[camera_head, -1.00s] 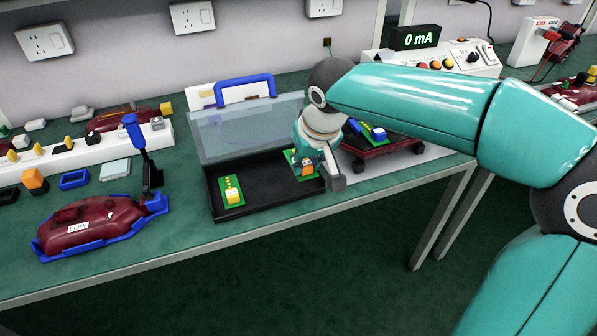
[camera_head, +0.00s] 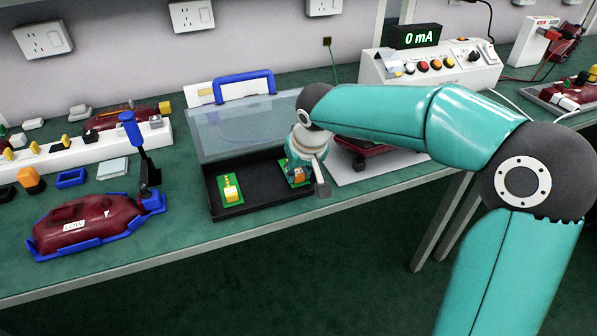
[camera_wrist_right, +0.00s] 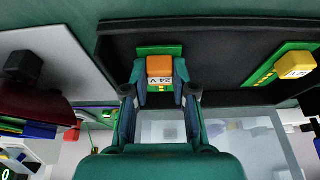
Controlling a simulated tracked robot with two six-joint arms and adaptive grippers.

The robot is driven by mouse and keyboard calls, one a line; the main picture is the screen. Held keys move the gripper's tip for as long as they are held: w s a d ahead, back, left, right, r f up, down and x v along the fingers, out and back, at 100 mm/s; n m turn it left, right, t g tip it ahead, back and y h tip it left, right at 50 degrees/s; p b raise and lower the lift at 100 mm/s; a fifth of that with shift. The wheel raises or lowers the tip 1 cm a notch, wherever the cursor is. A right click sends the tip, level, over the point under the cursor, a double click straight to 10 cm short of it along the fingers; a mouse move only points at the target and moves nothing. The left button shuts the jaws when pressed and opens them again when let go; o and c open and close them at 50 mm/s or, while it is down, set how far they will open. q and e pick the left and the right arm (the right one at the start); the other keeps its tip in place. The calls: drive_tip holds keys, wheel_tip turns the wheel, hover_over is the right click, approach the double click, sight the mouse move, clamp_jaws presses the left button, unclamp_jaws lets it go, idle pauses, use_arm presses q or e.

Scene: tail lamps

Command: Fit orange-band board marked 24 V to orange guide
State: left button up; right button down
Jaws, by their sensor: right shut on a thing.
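The orange-band board (camera_head: 300,172) is a small green board with an orange block. In the right wrist view the orange block (camera_wrist_right: 160,66) sits above a pale label reading 24 V. My right gripper (camera_wrist_right: 160,85) is shut on this board, a finger on each side. In the head view my right gripper (camera_head: 302,166) is at the right end of the black tray (camera_head: 262,196). I cannot tell whether the board still touches the tray floor. I cannot make out the orange guide. A dark red lamp (camera_head: 362,146) is mostly hidden behind my arm. My left gripper is not in view.
A second green board (camera_head: 231,188) with a yellow block lies at the tray's left. A clear lid (camera_head: 235,128) stands behind the tray. A red lamp in a blue cradle (camera_head: 90,225) is at left. The pale mat (camera_head: 400,165) has bare room at right.

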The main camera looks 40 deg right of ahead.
drive_tip(key=shift+f, duration=0.25)
drive_tip(key=c, duration=0.9)
unclamp_jaws()
drive_tip(key=shift+c, duration=0.2)
drive_tip(key=shift+r, duration=0.1)
